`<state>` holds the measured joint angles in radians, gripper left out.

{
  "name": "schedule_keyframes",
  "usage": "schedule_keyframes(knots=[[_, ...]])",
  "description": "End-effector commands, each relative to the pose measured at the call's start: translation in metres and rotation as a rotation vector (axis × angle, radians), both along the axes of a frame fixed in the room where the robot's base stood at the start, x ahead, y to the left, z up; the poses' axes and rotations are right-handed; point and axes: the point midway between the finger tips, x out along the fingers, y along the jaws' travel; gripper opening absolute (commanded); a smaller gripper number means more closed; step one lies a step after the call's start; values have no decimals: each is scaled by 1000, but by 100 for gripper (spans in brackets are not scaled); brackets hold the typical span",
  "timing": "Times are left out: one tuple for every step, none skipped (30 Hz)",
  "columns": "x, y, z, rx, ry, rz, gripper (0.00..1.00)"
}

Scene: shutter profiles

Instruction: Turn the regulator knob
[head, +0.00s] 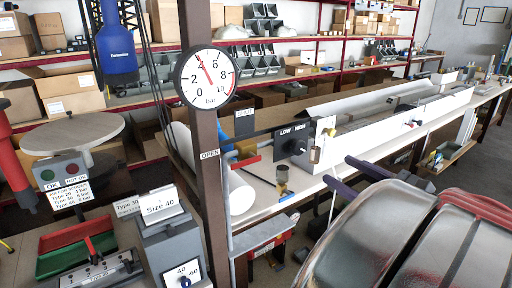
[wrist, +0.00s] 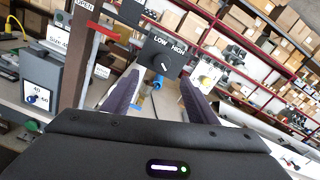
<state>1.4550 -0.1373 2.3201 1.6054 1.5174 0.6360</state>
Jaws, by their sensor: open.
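The regulator knob (wrist: 165,66) is black with a white mark. It sits on a black plate lettered LOW and HIGH (wrist: 168,47). In the head view the knob (head: 296,147) is on the same plate, beside the bench. My gripper (wrist: 160,77) is open, its dark purple fingers spread below and to either side of the knob in the wrist view. In the head view my gripper (head: 337,168) is right of the knob, with a visible gap. A round gauge (head: 207,77) marked Bar has its red needle near 4.
A brown post (head: 206,180) carries the gauge and an OPEN sign. A brass fitting (head: 282,174) hangs below the knob plate. Shelves of boxes stand behind. A grey Size 40 box (head: 168,240) stands left of the post.

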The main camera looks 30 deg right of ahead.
Motion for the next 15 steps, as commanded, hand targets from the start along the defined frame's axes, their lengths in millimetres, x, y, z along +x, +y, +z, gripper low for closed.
schedule_keyframes(knots=[[0,-1,-2,70,1,-9,53],[0,-2,-2,113,1,-14,53],[0,-3,-2,162,2,-18,53],[0,-4,-2,196,3,-21,53],[0,-4,-2,225,5,-23,53],[0,-5,-2,258,7,-25,53],[0,-5,-3,279,9,-25,53],[0,-5,-3,295,9,-26,53],[0,-5,-3,310,10,-26,53],[0,-5,-3,318,10,-26,53],[0,-5,-3,323,11,-25,53],[0,-5,-3,326,11,-25,53],[0,-5,-3,326,11,-25,53],[0,-5,-3,326,11,-25,53],[0,-5,-3,325,11,-25,53]])
